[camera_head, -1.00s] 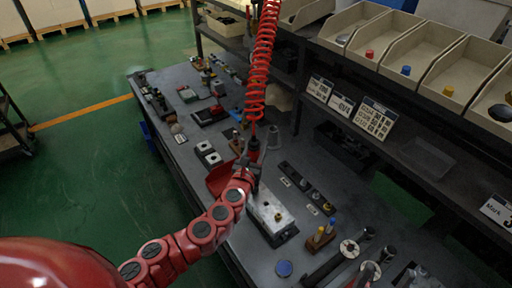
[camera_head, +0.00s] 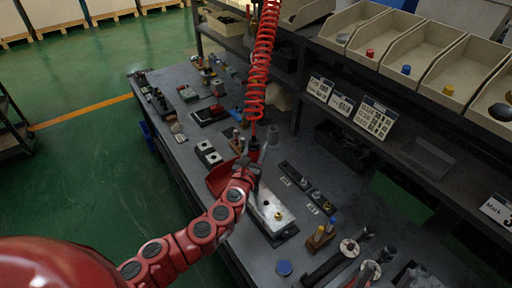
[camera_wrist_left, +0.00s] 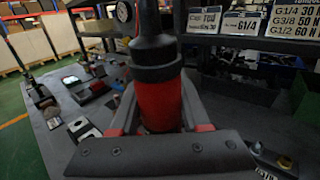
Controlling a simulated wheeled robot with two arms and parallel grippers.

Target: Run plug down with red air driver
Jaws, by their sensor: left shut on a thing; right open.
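The red air driver (camera_head: 254,146) hangs upright on a red coiled hose. My left gripper (camera_head: 246,165) is shut on it; the left wrist view shows the driver's red body (camera_wrist_left: 160,105) and black collar between the fingers. A silver valve block (camera_head: 268,208) sits in a dark fixture below and just right of the gripper. A small brass plug (camera_head: 278,216) shows on its top face. The driver's lower tip is hidden behind my gripper, so I cannot tell whether it touches a plug.
A dark strip with fittings (camera_head: 307,190) lies right of the block. A small wooden stand (camera_head: 320,238) holds blue and yellow pieces. A blue disc (camera_head: 284,268) lies in front. A red tray (camera_head: 219,177) is left of the gripper. Shelving with bins (camera_head: 405,55) borders the right.

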